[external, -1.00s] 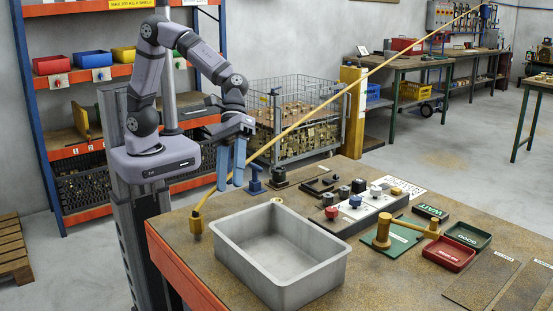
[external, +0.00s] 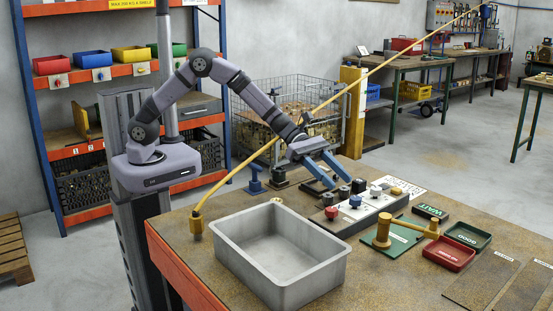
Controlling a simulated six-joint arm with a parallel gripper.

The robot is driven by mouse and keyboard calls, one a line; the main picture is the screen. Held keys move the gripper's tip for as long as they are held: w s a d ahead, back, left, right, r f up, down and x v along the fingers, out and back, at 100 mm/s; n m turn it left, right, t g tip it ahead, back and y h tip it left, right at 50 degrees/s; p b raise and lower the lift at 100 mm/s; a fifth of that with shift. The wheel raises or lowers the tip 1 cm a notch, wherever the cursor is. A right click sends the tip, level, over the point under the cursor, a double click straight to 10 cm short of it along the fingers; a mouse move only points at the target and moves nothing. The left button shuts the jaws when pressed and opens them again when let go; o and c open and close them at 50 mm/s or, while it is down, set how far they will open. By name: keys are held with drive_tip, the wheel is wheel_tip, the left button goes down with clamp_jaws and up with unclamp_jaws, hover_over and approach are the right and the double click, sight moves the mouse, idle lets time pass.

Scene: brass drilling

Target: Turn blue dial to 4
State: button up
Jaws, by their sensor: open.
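The blue dial (external: 355,201) sits on the white face of a low panel (external: 371,208) on the bench. The dial's pointer and number marks are too small to read. My gripper (external: 340,184) is open and empty, its two blue fingers pointing down and right. It is above and behind the panel's left end, up and left of the blue dial in the picture and apart from it.
Several dark blocks (external: 343,193) stand close under my fingers, along the panel's back. A large grey tray (external: 235,262) takes up the front left of the bench. A thin yellow pole (external: 270,145) slants across the view. A brass hammer-shaped piece (external: 383,232) lies right of the panel.

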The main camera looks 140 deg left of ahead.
sight(357, 199)
drive_tip(key=shift+p+x, duration=0.95)
drive_tip(key=shift+x, duration=2.5)
drive_tip(key=c, duration=1.1)
drive_tip(key=shift+o, duration=0.3)
drive_tip(key=shift+a+r+m+h+p, duration=0.15)
drive_tip(key=shift+r+m+h+p, duration=0.05)
drive_tip(key=shift+m+h+p, duration=0.45)
drive_tip(key=shift+w+a+f+m+g+h+b, duration=0.1)
drive_tip(key=shift+m+g+h+b, duration=0.15)
drive_tip(key=shift+m+h, duration=0.6)
drive_tip(key=shift+w+a+m+g+h+b, duration=0.15)
drive_tip(key=shift+m+g+h, duration=0.1)
drive_tip(key=shift+m+h, duration=0.5)
drive_tip(key=shift+s+h, duration=0.15)
drive_tip(key=shift+h, duration=0.3)
